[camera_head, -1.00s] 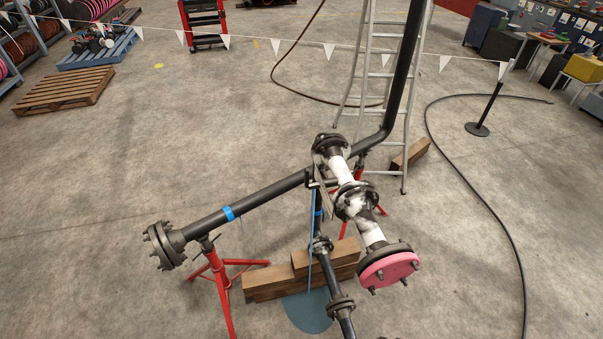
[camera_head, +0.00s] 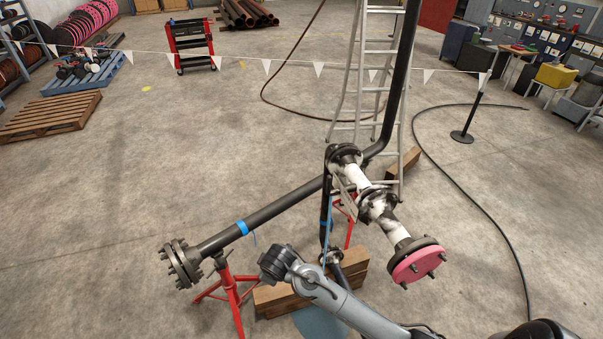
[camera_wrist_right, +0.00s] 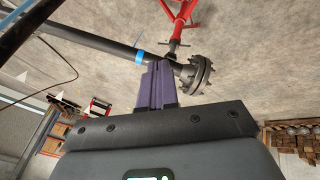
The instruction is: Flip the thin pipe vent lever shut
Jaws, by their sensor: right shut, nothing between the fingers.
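The thin dark pipe (camera_head: 326,212) runs down beside the thick white-banded flanged spool (camera_head: 357,177), with a narrow blue strip (camera_head: 329,232) along it. I cannot clearly pick out a vent lever or its position. The right gripper's fingers cannot be made out in the head view. In the right wrist view, the right gripper (camera_wrist_right: 157,88) has its purple fingers together and empty, with the pipe and its end flange beyond. My left gripper is not in view.
A long black pipe (camera_head: 280,205) with blue tape ends in a flange (camera_head: 180,263) at left, on a red stand (camera_head: 232,298). A pink-faced flange (camera_head: 417,264) ends the spool. Wooden blocks (camera_head: 272,298) lie below; a ladder (camera_head: 345,105) stands behind.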

